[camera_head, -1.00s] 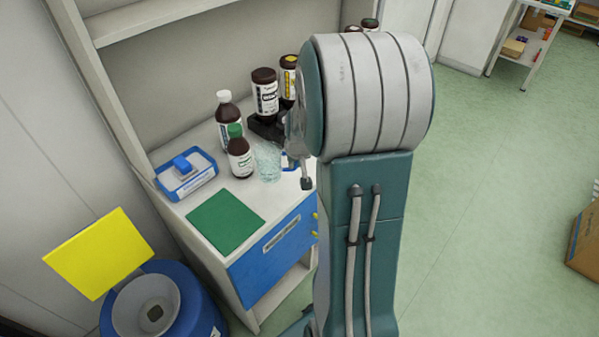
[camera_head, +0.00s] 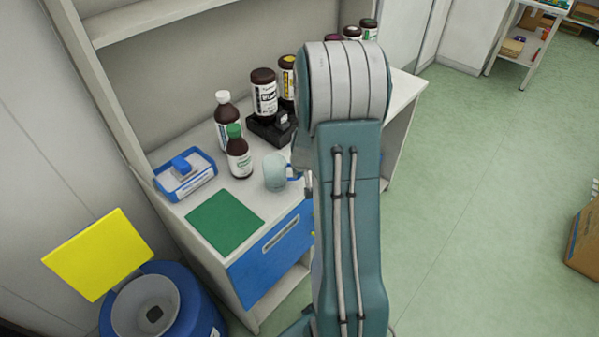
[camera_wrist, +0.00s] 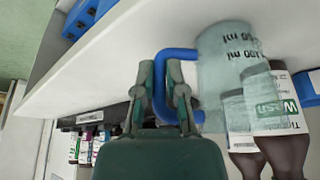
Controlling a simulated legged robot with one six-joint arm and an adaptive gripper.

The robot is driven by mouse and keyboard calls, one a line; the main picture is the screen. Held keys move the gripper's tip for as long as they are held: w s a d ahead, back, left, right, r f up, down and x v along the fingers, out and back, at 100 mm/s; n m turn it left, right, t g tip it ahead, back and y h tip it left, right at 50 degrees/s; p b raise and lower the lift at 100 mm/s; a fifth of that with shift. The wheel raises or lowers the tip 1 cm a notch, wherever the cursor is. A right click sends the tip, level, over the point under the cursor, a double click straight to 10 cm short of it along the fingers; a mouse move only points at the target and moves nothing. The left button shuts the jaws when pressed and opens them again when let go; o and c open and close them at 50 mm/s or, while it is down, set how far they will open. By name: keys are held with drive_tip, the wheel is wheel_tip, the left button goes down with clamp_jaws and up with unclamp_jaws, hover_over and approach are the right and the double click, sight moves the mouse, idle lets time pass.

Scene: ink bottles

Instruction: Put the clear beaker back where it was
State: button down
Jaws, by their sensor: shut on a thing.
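The clear beaker (camera_head: 275,172), with a pale tint and a blue handle, is over the white bench top, right of a green-capped brown bottle (camera_head: 239,158). In the wrist view the beaker (camera_wrist: 222,58) shows upside down with its ml marks, and its blue handle (camera_wrist: 178,54) is between my fingers. My gripper (camera_wrist: 167,82) is shut on this handle. In the head view my arm hides most of the gripper. I cannot tell whether the beaker's base touches the bench.
A green mat (camera_head: 225,222) lies in front, and a blue-and-white box (camera_head: 185,175) stands at left. A white-capped bottle (camera_head: 226,120) and a black stand (camera_head: 270,130) are behind. The bench top (camera_head: 403,88) is bare at the far right. A blue bin (camera_head: 188,300) is below left.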

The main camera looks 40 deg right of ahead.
drive_tip(key=c, duration=0.7)
unclamp_jaws()
drive_tip(key=v, duration=1.2)
drive_tip(key=s+a+r+n+t+y, duration=0.1)
drive_tip(key=s+a+r, duration=0.1)
drive_tip(key=a+r, duration=0.45)
drive_tip(key=s+a+r+n, duration=0.2)
drive_tip(key=s+a+r, duration=0.15)
drive_tip(key=a, duration=0.65)
drive_tip(key=s+a+r+n+y, duration=0.1)
drive_tip(key=s+a+r, duration=0.3)
drive_tip(key=s+a, duration=0.4)
drive_tip(key=shift+s+a+n+t, duration=0.35)
drive_tip(key=shift+s+n, duration=0.25)
drive_tip(key=shift+s, duration=0.3)
drive_tip(key=shift+a, duration=0.1)
